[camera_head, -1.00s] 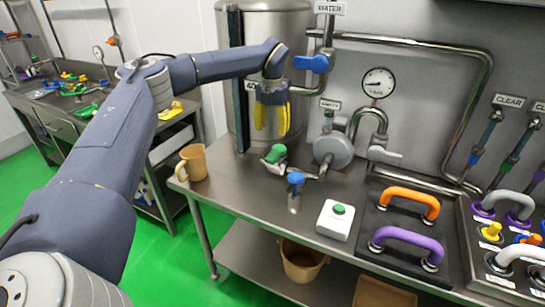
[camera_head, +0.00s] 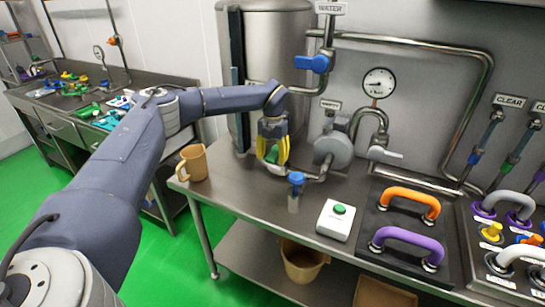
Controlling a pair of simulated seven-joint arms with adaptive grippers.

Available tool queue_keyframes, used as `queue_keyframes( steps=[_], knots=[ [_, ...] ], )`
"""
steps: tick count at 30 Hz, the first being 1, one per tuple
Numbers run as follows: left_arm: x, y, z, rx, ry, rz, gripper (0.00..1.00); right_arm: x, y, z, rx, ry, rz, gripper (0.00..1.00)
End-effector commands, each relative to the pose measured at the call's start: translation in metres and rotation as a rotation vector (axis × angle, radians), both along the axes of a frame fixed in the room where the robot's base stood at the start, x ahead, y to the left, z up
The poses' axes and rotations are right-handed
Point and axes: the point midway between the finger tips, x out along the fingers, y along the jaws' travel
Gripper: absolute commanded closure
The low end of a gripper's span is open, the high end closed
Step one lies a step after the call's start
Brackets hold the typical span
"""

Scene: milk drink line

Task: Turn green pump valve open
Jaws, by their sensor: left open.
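The green pump valve (camera_head: 272,156) sits on the pipe left of the round grey pump (camera_head: 334,149), at the back of the steel table. My left gripper (camera_head: 272,162) points down over the valve, with its yellow fingers on either side of the green handle. The fingers are open and partly hide the handle; I cannot tell whether they touch it. My right gripper is not in the view.
A blue-handled valve (camera_head: 295,180) stands in front, near a white box with a green button (camera_head: 336,219). A tan jug (camera_head: 193,163) stands at the table's left corner. Orange (camera_head: 411,201) and purple (camera_head: 408,244) handles lie to the right. A blue water valve (camera_head: 312,63) is on the pipe above.

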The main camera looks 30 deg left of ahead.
Motion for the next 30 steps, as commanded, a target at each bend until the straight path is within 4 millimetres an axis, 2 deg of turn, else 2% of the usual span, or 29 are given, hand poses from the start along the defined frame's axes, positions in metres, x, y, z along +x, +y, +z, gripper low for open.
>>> queue_keyframes(
  steps=[8, 22, 23, 30],
  knots=[
    [0.0, 0.0, -0.0005, 0.0, 0.0, 0.0, 0.43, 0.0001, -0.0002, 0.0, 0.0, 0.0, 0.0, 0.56],
    [0.0, 0.0001, -0.0005, 0.0, 0.0, 0.0, 0.98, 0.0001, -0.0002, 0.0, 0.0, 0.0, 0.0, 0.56],
    [-0.0001, 0.0001, -0.0005, 0.0, 0.0, 0.0, 1.0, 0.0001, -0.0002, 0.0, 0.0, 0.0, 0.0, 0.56],
    [0.0002, -0.001, -0.001, 0.0, 0.001, 0.002, 1.0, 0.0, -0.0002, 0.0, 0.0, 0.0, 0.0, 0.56]
  ],
)
